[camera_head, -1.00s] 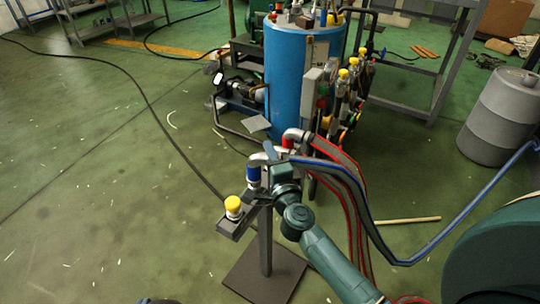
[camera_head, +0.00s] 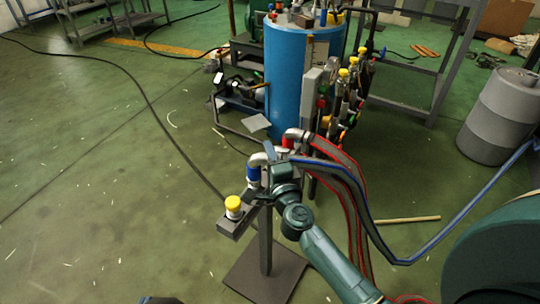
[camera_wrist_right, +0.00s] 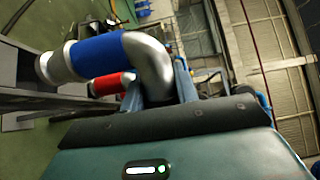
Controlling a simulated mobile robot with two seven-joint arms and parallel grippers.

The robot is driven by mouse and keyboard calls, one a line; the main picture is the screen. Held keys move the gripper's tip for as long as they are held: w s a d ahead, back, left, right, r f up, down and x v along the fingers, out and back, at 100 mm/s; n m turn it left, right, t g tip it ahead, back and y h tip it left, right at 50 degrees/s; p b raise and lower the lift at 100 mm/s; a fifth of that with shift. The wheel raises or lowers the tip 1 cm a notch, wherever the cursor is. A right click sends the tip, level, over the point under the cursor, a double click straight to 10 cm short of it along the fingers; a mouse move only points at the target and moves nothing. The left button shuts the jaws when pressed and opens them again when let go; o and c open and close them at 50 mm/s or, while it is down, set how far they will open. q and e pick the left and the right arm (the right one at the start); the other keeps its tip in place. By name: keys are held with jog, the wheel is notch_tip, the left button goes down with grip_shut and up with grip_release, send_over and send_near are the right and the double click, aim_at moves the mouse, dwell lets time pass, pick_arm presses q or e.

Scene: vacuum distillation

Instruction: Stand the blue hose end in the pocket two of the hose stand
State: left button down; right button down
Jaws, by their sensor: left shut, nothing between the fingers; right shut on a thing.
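The blue hose end (camera_head: 253,174) is a silver elbow with a blue collar, its collar pointing down. My right gripper (camera_head: 272,163) is shut on its elbow; the wrist view shows the elbow between the fingers (camera_wrist_right: 160,92) and the blue collar (camera_wrist_right: 95,53) off to the left. The hose stand (camera_head: 265,240) is a dark post with a crossbar on a square base. The blue end is upright at the crossbar's middle; I cannot tell whether it is seated in a pocket. Only a sliver of my left gripper (camera_head: 158,300) shows at the bottom edge.
A yellow-capped piece (camera_head: 233,206) stands at the crossbar's near end. A red hose end (camera_head: 294,137) is at the far end. Red and blue hoses (camera_head: 365,215) trail down to the right. A blue tank (camera_head: 295,80) stands behind.

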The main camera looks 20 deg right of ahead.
pick_arm(q)
jog(key=shift+a+r+p, duration=0.1)
jog(key=shift+r+p, duration=0.25)
pick_arm(e)
jog(key=shift+r, duration=0.1)
dwell(0.5)
